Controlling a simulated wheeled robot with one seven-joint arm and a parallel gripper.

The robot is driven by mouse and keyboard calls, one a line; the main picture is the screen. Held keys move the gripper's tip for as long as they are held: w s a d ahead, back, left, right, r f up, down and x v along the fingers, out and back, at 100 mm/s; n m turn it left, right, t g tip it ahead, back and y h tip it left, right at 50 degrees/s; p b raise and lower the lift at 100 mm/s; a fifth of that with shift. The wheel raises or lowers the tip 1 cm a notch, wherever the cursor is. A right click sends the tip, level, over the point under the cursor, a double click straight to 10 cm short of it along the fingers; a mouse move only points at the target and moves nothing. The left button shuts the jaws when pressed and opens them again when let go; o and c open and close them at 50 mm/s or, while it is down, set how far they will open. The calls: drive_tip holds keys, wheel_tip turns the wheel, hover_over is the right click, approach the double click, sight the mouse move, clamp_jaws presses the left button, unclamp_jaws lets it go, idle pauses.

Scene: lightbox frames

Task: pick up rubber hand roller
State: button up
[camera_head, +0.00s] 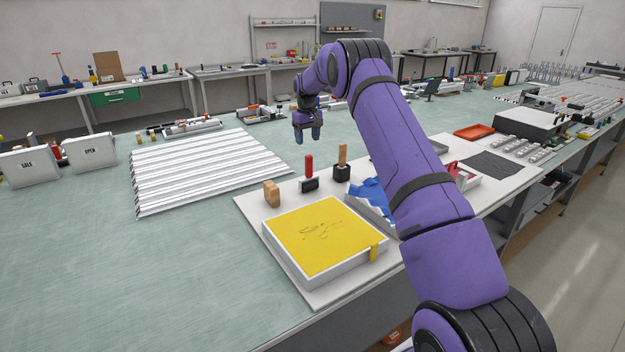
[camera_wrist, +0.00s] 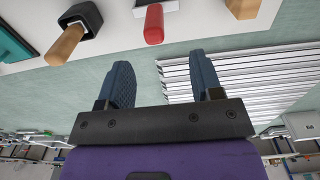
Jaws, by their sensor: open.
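A red-handled tool (camera_head: 309,167), which looks like the rubber hand roller, stands handle-up with a dark part at its base on the white board. In the wrist view its red handle (camera_wrist: 154,25) is near the top middle, with its base cut off or hidden. A wooden-handled tool (camera_head: 342,155) stands in a black holder to its right, also in the wrist view (camera_wrist: 66,43). My gripper (camera_head: 308,133) is open and empty, above and beyond the red handle in the head view. Its two blue fingers (camera_wrist: 162,70) point toward the tools in the wrist view.
A wooden block (camera_head: 272,194) stands left of the red handle. A yellow-topped white frame (camera_head: 281,262) lies in front, with a blue crumpled cloth (camera_head: 372,199) to its right. White ribbed strips (camera_head: 205,170) lie at left. The green bench (camera_head: 100,260) is clear at front left.

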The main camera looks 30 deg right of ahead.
drive_tip(key=shift+w+d+f, duration=0.15)
drive_tip(key=shift+d+f, duration=0.1)
drive_tip(key=shift+f, duration=0.4)
hover_over(310, 178)
drive_tip(key=f, duration=1)
drive_tip(key=shift+w+d+f, duration=0.2)
drive_tip(key=shift+w+f, duration=0.05)
drive_tip(key=shift+w, duration=0.1)
drive_tip(key=c, duration=1)
